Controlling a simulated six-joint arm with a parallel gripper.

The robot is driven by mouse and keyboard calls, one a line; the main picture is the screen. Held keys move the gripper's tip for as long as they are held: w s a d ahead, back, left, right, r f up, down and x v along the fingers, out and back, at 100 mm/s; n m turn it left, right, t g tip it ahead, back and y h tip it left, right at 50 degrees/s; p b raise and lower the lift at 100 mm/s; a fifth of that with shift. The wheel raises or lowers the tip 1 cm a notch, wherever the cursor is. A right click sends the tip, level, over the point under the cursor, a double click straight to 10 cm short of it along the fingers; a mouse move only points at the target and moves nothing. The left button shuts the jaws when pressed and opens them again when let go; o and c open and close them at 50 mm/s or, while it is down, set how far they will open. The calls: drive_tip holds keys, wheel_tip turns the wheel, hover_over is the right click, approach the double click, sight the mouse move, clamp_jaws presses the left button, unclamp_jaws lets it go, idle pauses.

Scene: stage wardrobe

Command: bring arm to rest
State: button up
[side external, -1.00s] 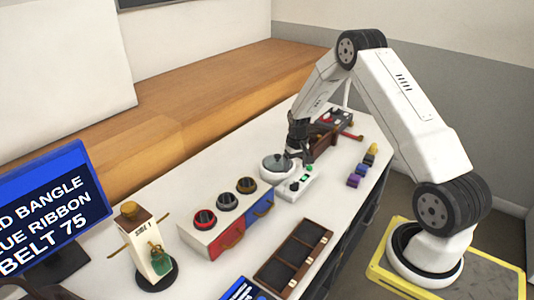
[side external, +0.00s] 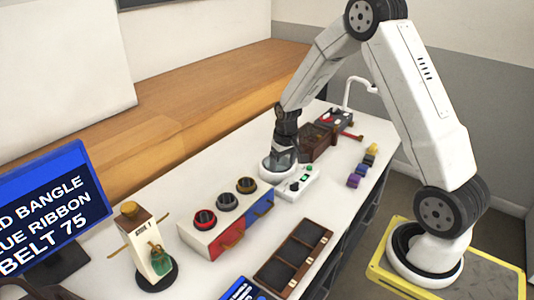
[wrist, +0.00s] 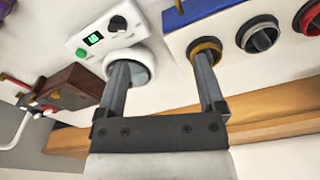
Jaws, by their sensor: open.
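My gripper (wrist: 163,78) is open and empty in the wrist view, its two fingers spread apart above the table. In the side external view my gripper (side external: 283,160) hangs low over the round white dish (side external: 268,173), hiding part of it. In the wrist view the left finger overlaps this dish (wrist: 140,70), and the right finger overlaps a gold-ringed dark knob (wrist: 205,48). I cannot tell whether either finger touches anything.
A red and blue drawer box (side external: 228,222) with several ringed tops stands left of the gripper. A white control box (side external: 299,184) is right beside the dish. A brown box (side external: 315,143) stands behind. A dark compartment tray (side external: 290,258) and mannequin stand (side external: 150,248) are nearer.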

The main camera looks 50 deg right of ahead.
drive_tip(key=s+a+r+n+t, duration=0.1)
drive_tip(key=s+a+r+n, duration=0.1)
drive_tip(key=s+a+r, duration=0.2)
drive_tip(key=s+a+r+n, duration=0.2)
drive_tip(key=s+a+r, duration=0.1)
drive_tip(key=s+a, duration=0.6)
drive_tip(key=shift+s+a+r+t, duration=0.35)
drive_tip(key=shift+s+a+t, duration=0.05)
drive_tip(key=shift+a, duration=1.05)
